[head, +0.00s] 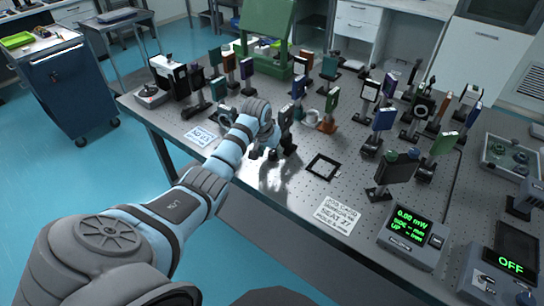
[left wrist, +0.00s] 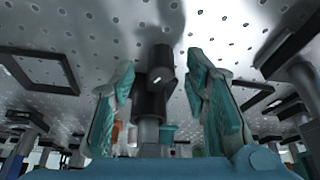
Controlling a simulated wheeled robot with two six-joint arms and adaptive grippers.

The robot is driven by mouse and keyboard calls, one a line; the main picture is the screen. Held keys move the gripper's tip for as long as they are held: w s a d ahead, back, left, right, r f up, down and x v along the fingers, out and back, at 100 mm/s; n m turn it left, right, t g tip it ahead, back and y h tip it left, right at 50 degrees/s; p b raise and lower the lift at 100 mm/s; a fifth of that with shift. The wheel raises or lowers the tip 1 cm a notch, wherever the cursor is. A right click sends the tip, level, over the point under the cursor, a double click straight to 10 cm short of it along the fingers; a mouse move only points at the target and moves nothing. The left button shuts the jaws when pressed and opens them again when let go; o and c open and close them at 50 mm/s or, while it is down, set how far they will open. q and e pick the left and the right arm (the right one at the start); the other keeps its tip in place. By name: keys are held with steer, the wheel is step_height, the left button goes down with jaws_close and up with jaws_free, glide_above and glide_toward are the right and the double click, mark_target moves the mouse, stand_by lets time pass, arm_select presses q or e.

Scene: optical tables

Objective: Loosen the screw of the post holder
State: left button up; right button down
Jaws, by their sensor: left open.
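My left gripper (head: 272,150) reaches in over the near part of the optical table (head: 262,185), low beside a dark post holder (head: 287,140). In the left wrist view, the gripper's two teal fingers (left wrist: 163,85) stand apart, one on each side of the black post holder (left wrist: 153,105). A small screw (left wrist: 158,76) with a light end sticks out from the holder's side, between the fingers. I see no clear contact between the fingers and the screw. In the head view the screw is too small or hidden to tell. My right gripper is not in view.
Several mounted optics crowd the table behind and to the right. A black square frame (head: 323,167) lies right of the gripper, near a paper note (head: 338,214). Another note (head: 200,136) lies left. A power meter (head: 412,236) stands at the right front.

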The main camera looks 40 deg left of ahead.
arm_select(q)
steer(key=shift+x, duration=0.95)
steer(key=shift+a, duration=0.1)
jaws_close()
steer(key=shift+s+r+m+p, duration=0.1)
steer(key=shift+r+m+p, duration=0.1)
steer(key=shift+m+p, duration=0.3)
steer(key=shift+f+m+h, duration=0.15)
steer(key=shift+m+h, duration=0.15)
jaws_free()
steer(key=v, duration=1.2)
